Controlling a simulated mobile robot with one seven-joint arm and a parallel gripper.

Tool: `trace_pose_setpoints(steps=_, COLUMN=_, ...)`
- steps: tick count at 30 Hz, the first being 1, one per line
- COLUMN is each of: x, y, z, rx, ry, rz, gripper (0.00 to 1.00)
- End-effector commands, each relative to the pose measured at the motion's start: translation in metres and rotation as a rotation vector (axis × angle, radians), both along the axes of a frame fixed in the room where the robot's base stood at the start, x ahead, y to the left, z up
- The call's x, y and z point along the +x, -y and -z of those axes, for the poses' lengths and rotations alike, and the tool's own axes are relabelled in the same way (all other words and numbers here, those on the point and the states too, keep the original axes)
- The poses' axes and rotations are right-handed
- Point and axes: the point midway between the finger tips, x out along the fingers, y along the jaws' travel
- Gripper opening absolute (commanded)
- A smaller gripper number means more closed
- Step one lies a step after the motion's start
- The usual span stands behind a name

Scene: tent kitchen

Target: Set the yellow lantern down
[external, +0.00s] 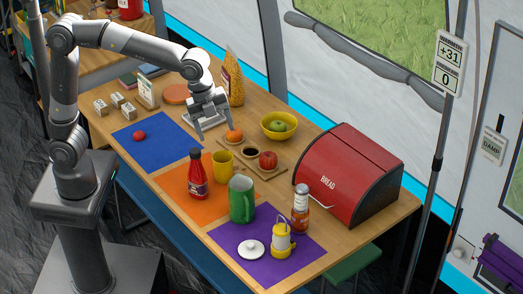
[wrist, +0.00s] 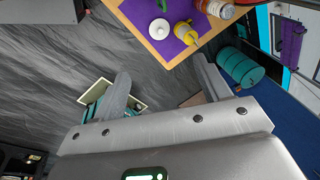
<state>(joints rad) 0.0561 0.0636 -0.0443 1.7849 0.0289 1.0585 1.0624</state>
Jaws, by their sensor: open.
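The yellow lantern (external: 283,241) stands upright on the purple mat (external: 305,253), near the front right end of the table, beside a white lid (external: 250,249). In the wrist view the lantern (wrist: 183,30) is small, at the top on the mat. My gripper (external: 216,132) is open and empty. It hangs above the middle of the table, well behind the lantern and apart from it. In the wrist view my two fingers (wrist: 164,75) are spread with nothing between them.
A red bread box (external: 347,176) is at right. A red ketchup bottle (external: 197,174) and yellow mug (external: 223,162) stand farther back. An orange (external: 234,136) is near my fingertips.

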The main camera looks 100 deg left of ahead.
Motion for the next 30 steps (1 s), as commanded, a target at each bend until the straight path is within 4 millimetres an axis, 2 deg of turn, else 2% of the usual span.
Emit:
trace_pose_setpoints(steps=1, x=-0.02, y=-0.005, z=-0.008, rx=-0.016, ry=0.019, rz=-0.068, gripper=0.7)
trace_pose_setpoints(steps=8, x=-0.102, y=-0.022, z=-0.022, rx=-0.111, ry=0.093, rz=-0.391, gripper=0.7)
trace_pose_setpoints(steps=13, x=-0.161, y=-0.032, z=-0.018, rx=-0.198, ry=0.143, rz=-0.627, gripper=0.7)
trace_pose_setpoints(steps=18, x=-0.215, y=-0.04, z=-0.003, rx=-0.296, ry=0.188, rz=-0.853, gripper=0.7)
trace_pose_setpoints(steps=24, x=-0.256, y=-0.044, z=0.017, rx=-0.387, ry=0.218, rz=-1.037, gripper=0.7)
trace_pose_setpoints(steps=30, x=-0.268, y=-0.045, z=0.025, rx=-0.419, ry=0.226, rz=-1.101, gripper=0.7)
